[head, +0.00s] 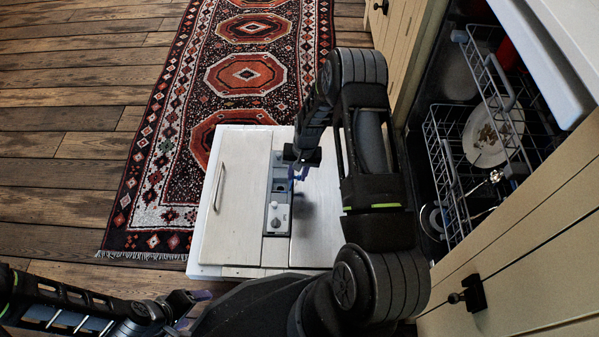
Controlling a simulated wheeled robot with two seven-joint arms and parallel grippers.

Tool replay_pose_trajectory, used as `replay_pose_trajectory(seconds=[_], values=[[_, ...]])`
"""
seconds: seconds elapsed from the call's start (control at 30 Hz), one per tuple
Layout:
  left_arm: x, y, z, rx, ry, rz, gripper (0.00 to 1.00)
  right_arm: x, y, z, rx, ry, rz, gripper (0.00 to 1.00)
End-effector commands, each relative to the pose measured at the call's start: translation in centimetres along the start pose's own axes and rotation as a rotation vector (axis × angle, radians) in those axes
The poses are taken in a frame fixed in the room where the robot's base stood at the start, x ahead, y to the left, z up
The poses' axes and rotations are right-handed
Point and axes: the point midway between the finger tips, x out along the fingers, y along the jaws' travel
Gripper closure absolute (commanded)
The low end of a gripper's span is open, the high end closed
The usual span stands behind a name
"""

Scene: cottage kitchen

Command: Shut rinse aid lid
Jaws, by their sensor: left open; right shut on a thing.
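The open dishwasher door (232,220) lies flat with its pale inner face up. The grey detergent and rinse aid dispenser (277,218) is set in its middle, with a small round white knob near its lower end. My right gripper (299,173) reaches down over the dispenser's upper right side. It is shut on a part there, seemingly the rinse aid lid. The gripper and arm hide the held part, so the lid's angle cannot be told. My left gripper (203,304) is open and empty, low in the view near the door's lower left corner.
The dishwasher's lower rack (455,190) at right holds a plate (492,137) and other dishes. Cream cabinets (530,260) flank it. A patterned red rug (245,75) lies on the wooden floor (70,130), which is clear at left.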

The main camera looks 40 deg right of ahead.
Motion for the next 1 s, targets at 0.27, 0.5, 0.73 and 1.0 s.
replay_pose_trajectory(seconds=[0.27, 0.5, 0.73, 1.0], values=[[-0.3, 0.1, 0.1, 0.001, -0.003, 0.0, 0.24, -0.1, -1.5, -0.1, -0.01, 0.003, 0.212, 1.0], [0.8, -0.2, 0.0, 0.0, 0.002, 0.0, 0.24, 0.1, -2.3, -0.1, -0.004, 0.002, 0.363, 1.0], [1.3, -0.4, -0.1, -0.001, 0.006, 0.0, 0.24, 0.0, -2.6, -0.1, 0.001, 0.001, 0.434, 1.0], [1.3, -0.4, -0.1, -0.001, 0.007, 0.0, 0.24, -0.1, -2.5, -0.1, 0.003, -0.001, 0.446, 1.0]])
